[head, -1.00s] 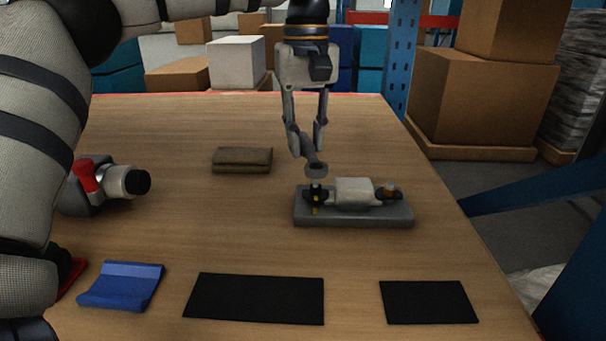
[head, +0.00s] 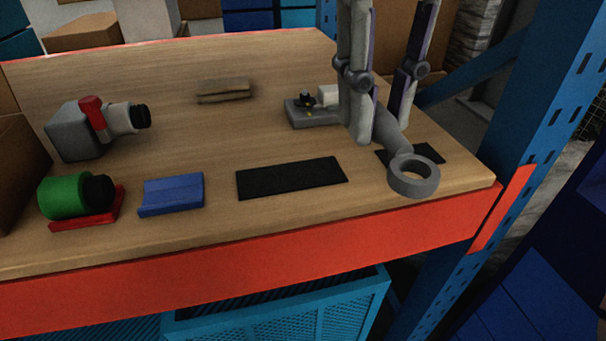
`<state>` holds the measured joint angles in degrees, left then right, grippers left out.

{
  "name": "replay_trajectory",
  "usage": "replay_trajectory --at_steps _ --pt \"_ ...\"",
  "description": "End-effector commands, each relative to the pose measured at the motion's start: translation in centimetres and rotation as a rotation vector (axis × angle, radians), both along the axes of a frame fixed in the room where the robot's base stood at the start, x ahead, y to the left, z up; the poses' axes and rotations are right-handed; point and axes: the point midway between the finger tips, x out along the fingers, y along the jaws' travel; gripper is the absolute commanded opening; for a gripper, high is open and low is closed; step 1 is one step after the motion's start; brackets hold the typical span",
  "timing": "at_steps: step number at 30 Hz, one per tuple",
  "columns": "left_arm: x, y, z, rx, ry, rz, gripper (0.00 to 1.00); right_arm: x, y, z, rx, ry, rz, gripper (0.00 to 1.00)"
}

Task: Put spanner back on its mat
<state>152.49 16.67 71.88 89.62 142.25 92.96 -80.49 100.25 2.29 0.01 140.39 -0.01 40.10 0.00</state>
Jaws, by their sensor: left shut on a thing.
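The grey spanner (head: 415,188) hangs from my left gripper (head: 378,125), its ring end pointing down toward the camera. The two fingers are shut on its upper part. The spanner looks held above the table near the front right, overlapping the small black mat (head: 440,154) in the picture. The longer black mat (head: 292,178) lies bare to its left. I cannot tell from the picture which mat is the spanner's. My right gripper is not in view.
The grey fixture (head: 310,118) stands behind the gripper, partly hidden. A blue rack post (head: 520,130) stands right.

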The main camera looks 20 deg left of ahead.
Motion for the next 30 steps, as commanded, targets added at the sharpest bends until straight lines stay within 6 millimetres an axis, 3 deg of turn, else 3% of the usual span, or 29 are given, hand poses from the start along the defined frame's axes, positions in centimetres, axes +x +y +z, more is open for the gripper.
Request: replay_trajectory --at_steps 7,12,19,23,30 --pt "6.1 4.6 -3.5 -0.003 0.004 0.007 0.00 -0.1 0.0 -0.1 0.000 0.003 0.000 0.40" --pt "8.8 6.8 -7.1 -0.001 0.004 0.002 0.00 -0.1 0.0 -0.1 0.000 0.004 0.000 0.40" --pt "10.7 8.3 -10.0 0.000 0.004 0.002 0.00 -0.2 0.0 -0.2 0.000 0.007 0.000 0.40" --pt "10.5 8.2 -12.1 0.001 -0.001 0.002 0.00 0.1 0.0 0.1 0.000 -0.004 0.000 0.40" --pt "10.5 8.1 -12.6 -0.001 -0.002 0.002 0.00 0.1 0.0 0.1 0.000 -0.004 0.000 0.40"
